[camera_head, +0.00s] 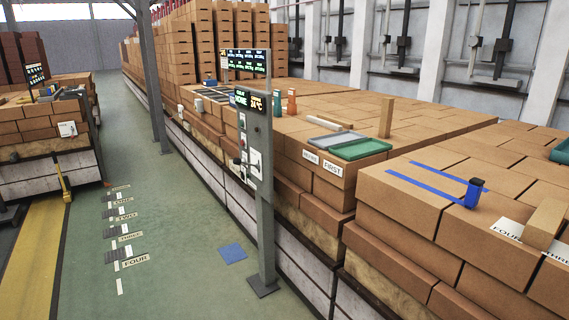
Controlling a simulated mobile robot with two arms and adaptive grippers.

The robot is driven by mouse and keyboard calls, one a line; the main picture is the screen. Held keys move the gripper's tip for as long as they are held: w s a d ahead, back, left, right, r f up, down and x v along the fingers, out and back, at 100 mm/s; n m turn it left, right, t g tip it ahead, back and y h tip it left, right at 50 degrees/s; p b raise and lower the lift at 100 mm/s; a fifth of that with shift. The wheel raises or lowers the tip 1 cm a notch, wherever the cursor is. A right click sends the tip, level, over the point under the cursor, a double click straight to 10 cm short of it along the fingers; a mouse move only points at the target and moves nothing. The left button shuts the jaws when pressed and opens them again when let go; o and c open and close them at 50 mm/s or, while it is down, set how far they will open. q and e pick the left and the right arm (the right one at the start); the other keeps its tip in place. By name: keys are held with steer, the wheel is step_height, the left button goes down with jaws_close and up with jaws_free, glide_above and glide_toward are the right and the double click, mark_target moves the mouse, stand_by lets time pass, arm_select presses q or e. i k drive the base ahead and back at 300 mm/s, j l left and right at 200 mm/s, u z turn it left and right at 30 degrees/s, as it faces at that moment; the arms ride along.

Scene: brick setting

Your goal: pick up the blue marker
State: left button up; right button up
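A small upright blue object with a dark top (474,193), which may be the blue marker, stands on the near brown brick stack (400,203) at the right. It is at the near right end of blue tape strips (428,182) stuck on the stack's top. It is too small to tell its exact shape. Neither of my grippers is in view, and nothing visible touches the blue object.
Green (360,149) and grey (332,140) trays lie on the stack behind. A wooden block (545,222) stands at the right by paper labels. A post with display panels (258,160) rises from the green floor (180,230). A blue square (232,253) lies on open floor.

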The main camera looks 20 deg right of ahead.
mark_target(475, 186)
steer(key=i+j+z, duration=0.1)
steer(key=i+z, duration=0.2)
steer(key=z, duration=0.15)
steer(key=i+j+z, duration=0.2)
steer(key=z, duration=0.3)
steer(key=i+j+z, duration=0.3)
steer(key=z, duration=0.15)
steer(key=i+j+z, duration=0.25)
steer(key=j+z, duration=0.25)
steer(key=l, duration=0.1)
